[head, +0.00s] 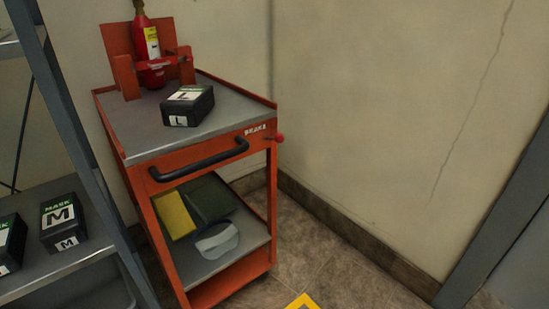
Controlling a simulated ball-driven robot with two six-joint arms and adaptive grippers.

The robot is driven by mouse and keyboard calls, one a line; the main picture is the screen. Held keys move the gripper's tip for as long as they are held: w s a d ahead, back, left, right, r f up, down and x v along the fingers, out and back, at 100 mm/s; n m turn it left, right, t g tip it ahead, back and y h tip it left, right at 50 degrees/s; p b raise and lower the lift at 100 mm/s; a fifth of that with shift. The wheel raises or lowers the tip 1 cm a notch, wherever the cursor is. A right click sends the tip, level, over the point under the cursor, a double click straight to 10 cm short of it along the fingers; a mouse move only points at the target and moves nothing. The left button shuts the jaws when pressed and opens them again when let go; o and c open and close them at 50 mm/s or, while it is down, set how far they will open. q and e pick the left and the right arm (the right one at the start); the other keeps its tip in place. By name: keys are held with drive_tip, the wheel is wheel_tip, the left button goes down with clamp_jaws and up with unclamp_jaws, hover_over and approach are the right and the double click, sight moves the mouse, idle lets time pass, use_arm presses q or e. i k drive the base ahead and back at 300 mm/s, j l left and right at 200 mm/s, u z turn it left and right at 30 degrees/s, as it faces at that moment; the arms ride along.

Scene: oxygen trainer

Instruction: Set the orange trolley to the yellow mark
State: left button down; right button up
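The orange trolley (205,158) stands against the wall left of the picture's middle, with a grey top, a black bar handle (199,160) on its front and a red knob (279,137) at its right side by a "BRAKE" label. The yellow mark (303,302) is on the floor at the bottom edge, in front and to the right of the trolley; only a corner shows, and the trolley is apart from it. Neither of my grippers is in view.
A red cylinder (147,46) and a black box marked L (187,105) are on the trolley top. Its lower shelf holds several items. A grey rack (78,140) with boxes marked M (64,222) stands close at left. Tiled floor (345,283) is clear at right, before a grey frame (497,225).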

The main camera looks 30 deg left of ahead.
sight(152, 157)
drive_tip(key=u, duration=1.25)
